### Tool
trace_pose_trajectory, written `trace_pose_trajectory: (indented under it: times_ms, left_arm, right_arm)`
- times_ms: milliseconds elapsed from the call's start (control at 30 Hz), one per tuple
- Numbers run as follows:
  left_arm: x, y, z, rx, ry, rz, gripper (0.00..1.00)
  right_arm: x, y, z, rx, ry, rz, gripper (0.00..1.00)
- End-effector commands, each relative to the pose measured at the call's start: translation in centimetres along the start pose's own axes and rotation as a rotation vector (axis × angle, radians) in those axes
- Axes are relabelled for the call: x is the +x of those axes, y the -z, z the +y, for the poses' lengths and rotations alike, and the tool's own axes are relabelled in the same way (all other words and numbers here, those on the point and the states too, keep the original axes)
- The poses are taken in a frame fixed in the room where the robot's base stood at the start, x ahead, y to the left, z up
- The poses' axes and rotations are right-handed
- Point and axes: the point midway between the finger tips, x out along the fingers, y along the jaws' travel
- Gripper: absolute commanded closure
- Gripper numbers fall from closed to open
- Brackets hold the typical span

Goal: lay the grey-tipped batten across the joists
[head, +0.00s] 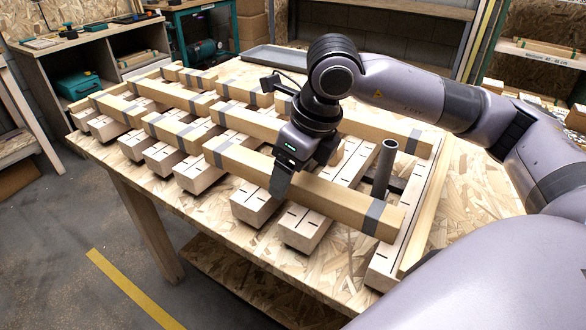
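The front grey-tipped batten (335,197) is a long pale wooden bar with a grey band at each end. It lies across several pale joists (300,232) on the table and looks level. My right gripper (281,182) is at its middle, pointing down, with one dark finger against the near face. The far finger is hidden, so whether it grips the bar is unclear. Other grey-banded battens (187,135) lie across the joists to the left and behind. My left gripper is not in view.
A grey upright tube (385,168) stands just behind the batten's right end. A dark tray (274,57) lies at the table's back. The chipboard table (480,205) is bare at the right. A shelf unit (95,60) stands at the back left.

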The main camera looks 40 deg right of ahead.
Motion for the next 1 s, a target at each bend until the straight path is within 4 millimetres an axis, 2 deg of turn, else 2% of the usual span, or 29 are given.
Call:
trace_pose_trajectory:
  times_ms: [267, 500, 700, 833, 1000]
  left_arm:
    - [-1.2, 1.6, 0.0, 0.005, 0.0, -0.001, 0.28]
    - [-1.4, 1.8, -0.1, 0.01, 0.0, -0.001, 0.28]
    - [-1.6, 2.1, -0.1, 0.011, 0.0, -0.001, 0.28]
    - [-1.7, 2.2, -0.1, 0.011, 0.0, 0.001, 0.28]
    - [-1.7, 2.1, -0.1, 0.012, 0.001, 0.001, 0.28]
  right_arm:
    - [-1.9, -0.6, 0.0, 0.0, 0.001, -0.001, 0.28]
    - [-7.7, -0.5, 0.0, 0.0, 0.002, -0.005, 0.28]
    - [-11.4, -0.5, 0.0, 0.0, 0.002, -0.004, 0.28]
    - [-12.7, -0.5, 0.0, 0.0, 0.001, -0.002, 0.28]
    - [-13.2, -0.4, 0.0, 0.0, 0.0, 0.0, 0.28]
